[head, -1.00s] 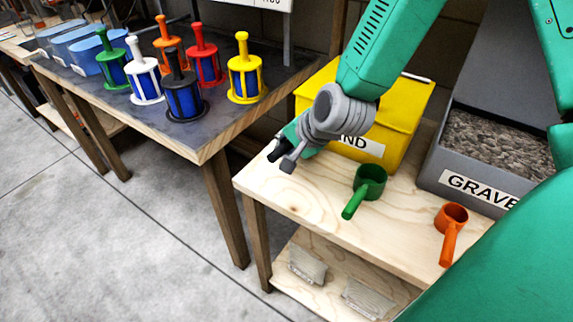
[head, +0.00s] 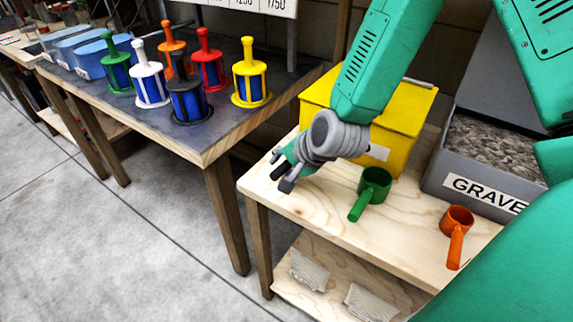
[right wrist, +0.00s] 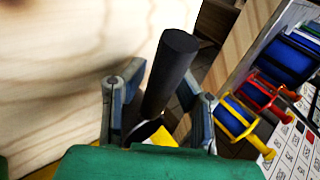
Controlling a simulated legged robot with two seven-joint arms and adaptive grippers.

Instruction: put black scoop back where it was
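The black scoop shows in the right wrist view as a dark round handle (right wrist: 168,72), with part of a dark bowl low behind it. My right gripper (right wrist: 165,95) has its two fingers apart, one on each side of the handle, with gaps visible. In the head view my right gripper (head: 279,172) is over the left end of the wooden table, in front of the yellow bin (head: 404,105). The scoop is largely hidden there by the gripper. A green scoop (head: 374,185) and an orange scoop (head: 457,222) rest on the table. My left gripper is out of view.
A grey gravel bin (head: 440,181) stands at the right on the wooden table (head: 318,205). A dark-topped table (head: 233,113) at the left holds several coloured filters and blue tubs. Wood lies close to the gripper in the wrist view. A lower shelf (head: 325,300) holds pale bags.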

